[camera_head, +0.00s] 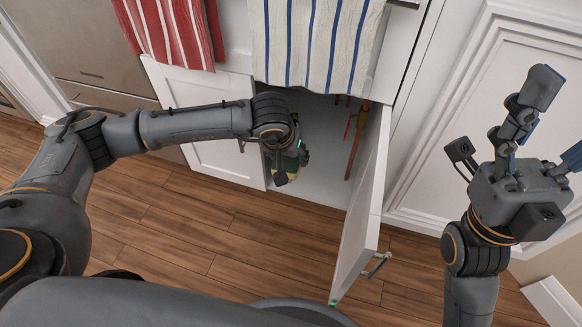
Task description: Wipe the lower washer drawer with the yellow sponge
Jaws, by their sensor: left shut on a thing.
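My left gripper (287,165) reaches into the open lower cabinet and points down. My own wrist hides much of it. It is shut on a small yellow thing, which looks like the yellow sponge (292,173); only a little of it shows by the fingers. The steel-fronted washer (105,45) stands at the upper left, with its lower drawer (112,97) below the upper front, partly behind my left arm. Both drawers look shut. My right gripper (512,125) is raised at the right, fingers spread, open and empty, away from the cabinet.
The cabinet's right door (362,200) stands open towards me; its left door (205,115) looks shut. A red striped towel (172,30) and a blue striped towel (315,45) hang above. The wooden floor (190,235) in front is clear.

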